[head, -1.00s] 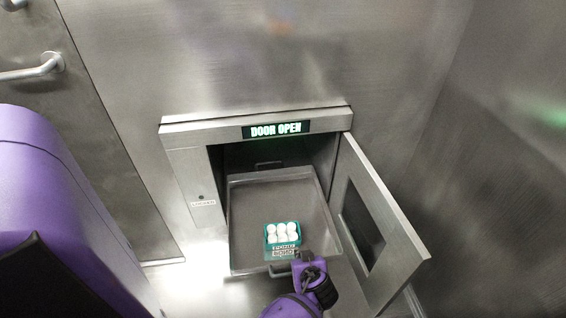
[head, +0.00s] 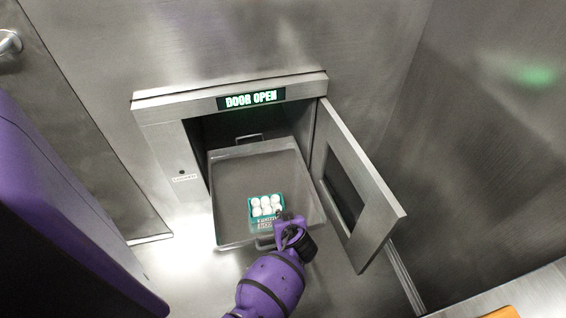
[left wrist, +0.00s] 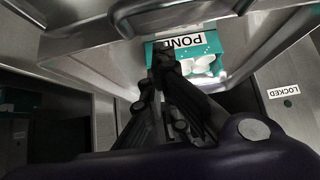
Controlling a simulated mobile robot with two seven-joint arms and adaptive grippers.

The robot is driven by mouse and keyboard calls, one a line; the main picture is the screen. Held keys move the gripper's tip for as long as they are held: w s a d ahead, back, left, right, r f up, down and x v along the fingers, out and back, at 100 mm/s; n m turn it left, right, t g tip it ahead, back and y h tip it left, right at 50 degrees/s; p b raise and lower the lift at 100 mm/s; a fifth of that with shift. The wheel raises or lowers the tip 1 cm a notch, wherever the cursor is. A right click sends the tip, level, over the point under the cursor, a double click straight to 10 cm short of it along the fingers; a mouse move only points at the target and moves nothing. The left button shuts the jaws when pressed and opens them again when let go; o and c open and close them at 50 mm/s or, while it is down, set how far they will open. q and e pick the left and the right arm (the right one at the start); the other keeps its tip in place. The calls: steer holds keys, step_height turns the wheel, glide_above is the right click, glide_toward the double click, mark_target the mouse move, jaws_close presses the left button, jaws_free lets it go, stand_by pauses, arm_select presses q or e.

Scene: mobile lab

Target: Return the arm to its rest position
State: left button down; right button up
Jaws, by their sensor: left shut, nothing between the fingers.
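My left gripper (head: 286,220) is at the front edge of the pulled-out tray (head: 232,170), over or just beside the tray's front handle. Its purple arm comes up from the bottom of the head view. In the left wrist view the black fingers (left wrist: 160,58) are together and hold nothing. A teal box with several round white tops (head: 265,206) stands in the front part of the tray, just beyond the fingers. It also shows in the left wrist view (left wrist: 204,45). I cannot tell whether the fingers touch the tray. My right gripper is not in view.
The steel hatch under the "DOOR OPEN" sign (head: 251,98) is open. Its windowed door (head: 365,235) stands swung out to the right of the tray and arm. A label reading "LOCKED" (left wrist: 283,91) shows in the left wrist view. Open floor lies left of the tray.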

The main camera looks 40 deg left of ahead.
arm_select(q)
steer(key=p+v, duration=0.1)
steer(key=v, duration=0.8)
steer(key=shift+d+r, duration=0.15)
steer(key=shift+r, duration=0.25)
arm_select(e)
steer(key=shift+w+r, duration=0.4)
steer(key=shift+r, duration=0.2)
